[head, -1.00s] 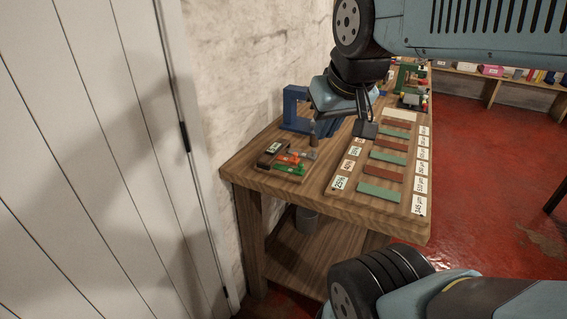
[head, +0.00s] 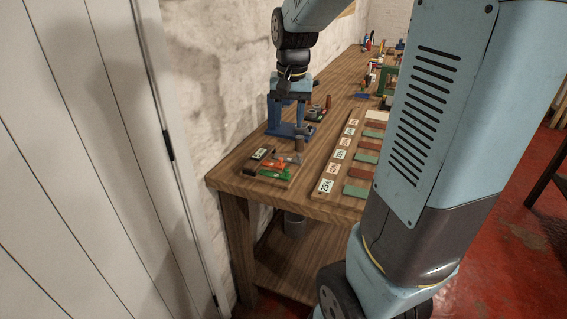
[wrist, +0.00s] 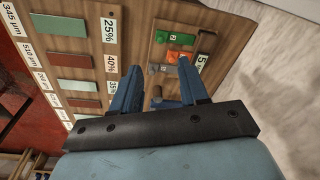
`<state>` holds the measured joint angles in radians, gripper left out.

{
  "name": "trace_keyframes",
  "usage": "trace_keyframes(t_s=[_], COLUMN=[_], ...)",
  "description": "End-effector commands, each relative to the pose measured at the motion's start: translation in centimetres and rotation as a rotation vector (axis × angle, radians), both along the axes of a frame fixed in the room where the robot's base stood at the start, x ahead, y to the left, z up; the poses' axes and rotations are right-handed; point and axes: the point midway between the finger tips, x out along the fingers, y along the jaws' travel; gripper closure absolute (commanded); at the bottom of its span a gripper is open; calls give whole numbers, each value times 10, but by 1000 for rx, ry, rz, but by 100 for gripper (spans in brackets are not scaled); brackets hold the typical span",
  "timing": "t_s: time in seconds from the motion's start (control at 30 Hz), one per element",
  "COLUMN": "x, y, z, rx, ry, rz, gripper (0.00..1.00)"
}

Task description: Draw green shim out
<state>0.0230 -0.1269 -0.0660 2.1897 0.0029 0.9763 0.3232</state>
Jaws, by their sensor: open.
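The green shim (head: 273,168) lies flat on a small wooden tray (head: 266,178) at the table's near left corner. In the wrist view the green shim (wrist: 161,37) shows beyond my fingertips, with an orange piece (wrist: 172,57) nearer. My gripper (wrist: 160,64) is open and empty, its two blue fingers wide apart. In the head view it is above the table, behind the tray, and overlaps a blue stand (head: 284,130); their separation is hard to tell. No finger touches the shim.
A dark labelled block (head: 258,155) sits on the tray's left side. A small upright cylinder (head: 298,145) stands at its back. A long board of green and red swatches with label cards (head: 325,187) lies to the right. A wall borders the table on the left.

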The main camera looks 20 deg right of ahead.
Motion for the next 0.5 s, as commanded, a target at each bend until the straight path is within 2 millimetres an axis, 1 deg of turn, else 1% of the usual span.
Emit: trace_keyframes(t_s=[0.03, 0.2, 0.33, 0.5], x=[10, 33, 42, 44], y=[-3, -10, -13, -14], z=[-9, -28, -36, -44], rx=[1, 4, 4, 4], ry=[26, 78, 98, 105], rz=[-21, -81, -103, -111], gripper=[56, 56, 56, 56])
